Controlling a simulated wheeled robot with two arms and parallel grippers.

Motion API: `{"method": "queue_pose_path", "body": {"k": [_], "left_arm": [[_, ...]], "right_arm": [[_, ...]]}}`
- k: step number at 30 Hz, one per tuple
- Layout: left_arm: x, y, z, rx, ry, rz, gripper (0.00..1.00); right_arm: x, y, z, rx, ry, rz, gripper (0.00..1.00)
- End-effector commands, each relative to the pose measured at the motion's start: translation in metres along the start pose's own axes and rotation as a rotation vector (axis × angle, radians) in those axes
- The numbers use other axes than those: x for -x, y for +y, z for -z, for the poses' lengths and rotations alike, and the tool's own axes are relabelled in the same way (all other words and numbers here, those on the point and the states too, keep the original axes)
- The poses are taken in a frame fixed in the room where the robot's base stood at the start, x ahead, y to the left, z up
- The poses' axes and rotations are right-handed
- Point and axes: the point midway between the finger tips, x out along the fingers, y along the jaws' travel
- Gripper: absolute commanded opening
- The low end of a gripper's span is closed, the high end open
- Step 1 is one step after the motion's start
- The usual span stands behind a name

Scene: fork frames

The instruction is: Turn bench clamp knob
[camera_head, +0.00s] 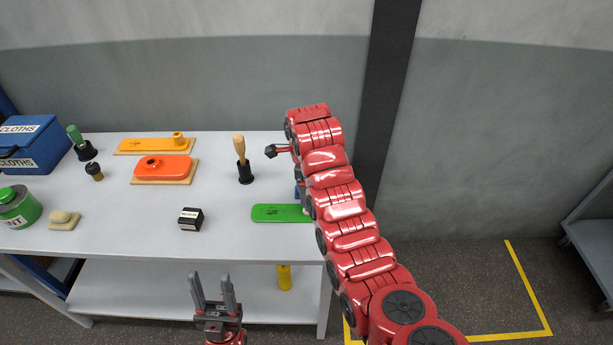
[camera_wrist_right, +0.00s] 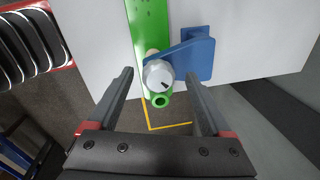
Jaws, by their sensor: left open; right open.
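The round silver knob (camera_wrist_right: 157,77) with a dark mark shows in the right wrist view, next to a blue clamp body (camera_wrist_right: 200,58) and over a long green plate (camera_wrist_right: 150,25). The green plate (camera_head: 278,213) lies at the bench's right front in the head view, where my right arm hides the knob and most of the clamp. My right gripper (camera_wrist_right: 160,76) is open, with a finger to each side of the knob in the picture; contact is not visible. My left gripper (camera_head: 212,280) is open and empty in front of the bench.
The bench (camera_head: 120,235) also holds an orange block (camera_head: 163,170), a wooden-handled tool (camera_head: 240,155), a small black box (camera_head: 191,219), a green tin (camera_head: 17,207) and a blue cloth box (camera_head: 35,143). A yellow cylinder (camera_head: 284,278) stands on the lower shelf.

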Motion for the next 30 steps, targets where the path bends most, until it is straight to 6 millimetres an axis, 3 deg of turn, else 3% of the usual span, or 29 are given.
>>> {"method": "queue_pose_path", "body": {"k": [5,14,23,30], "left_arm": [[-0.025,-0.001,0.004,0.000,0.000,0.000,0.50],[-0.087,-0.004,0.015,0.000,0.000,0.000,0.50],[-0.147,-0.007,0.025,0.000,0.000,0.000,0.50],[-0.160,-0.008,0.027,0.000,0.000,0.000,0.50]], "right_arm": [[0.021,-0.001,0.000,0.000,0.000,0.000,0.83],[0.071,-0.001,0.001,0.000,0.001,-0.003,0.83],[0.129,-0.003,0.001,-0.002,-0.001,-0.001,0.83],[0.155,-0.002,0.001,-0.002,-0.003,0.000,0.83]]}}
